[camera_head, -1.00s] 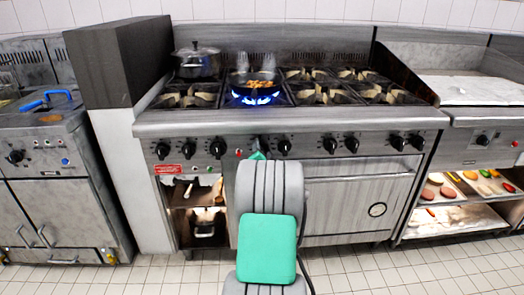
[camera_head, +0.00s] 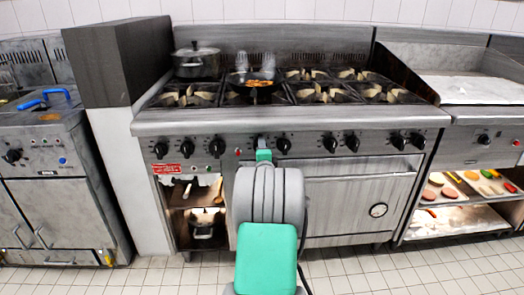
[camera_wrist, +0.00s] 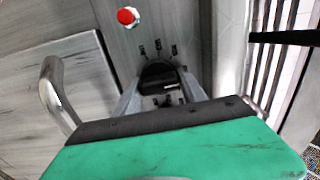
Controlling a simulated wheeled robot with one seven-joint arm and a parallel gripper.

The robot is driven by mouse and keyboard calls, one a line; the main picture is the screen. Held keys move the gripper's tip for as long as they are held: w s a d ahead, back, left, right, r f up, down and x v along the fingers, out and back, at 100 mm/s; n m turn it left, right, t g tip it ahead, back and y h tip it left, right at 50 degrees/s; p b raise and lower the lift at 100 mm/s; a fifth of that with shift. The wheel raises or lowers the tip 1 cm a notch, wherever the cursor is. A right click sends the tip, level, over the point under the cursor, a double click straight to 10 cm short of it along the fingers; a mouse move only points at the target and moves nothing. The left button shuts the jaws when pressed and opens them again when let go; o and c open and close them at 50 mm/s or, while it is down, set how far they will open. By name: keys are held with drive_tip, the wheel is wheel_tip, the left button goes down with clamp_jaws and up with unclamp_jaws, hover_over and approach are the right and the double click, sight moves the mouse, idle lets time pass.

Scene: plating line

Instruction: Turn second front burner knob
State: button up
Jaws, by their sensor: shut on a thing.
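My gripper (camera_head: 262,146) is at the stove's control panel, just left of a black knob (camera_head: 284,146). In the wrist view, my gripper (camera_wrist: 160,88) has one finger on each side of a black burner knob (camera_wrist: 158,74) and is shut on it. Marks show on the panel around that knob. In the head view my gripper hides the knob. The pan with food (camera_head: 252,84) sits on the second front burner from the left. No flame shows under it.
Other black knobs (camera_head: 330,144) line the panel. A red button (camera_wrist: 128,17) is near the held knob. A metal handle (camera_wrist: 56,95) is at left in the wrist view. A lidded pot (camera_head: 196,62) stands at the back left. The tiled floor in front is clear.

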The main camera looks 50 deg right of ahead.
drive_tip(key=shift+m, duration=0.3)
drive_tip(key=o, duration=1.3)
drive_tip(key=p+v, duration=0.1)
drive_tip(key=v, duration=0.7)
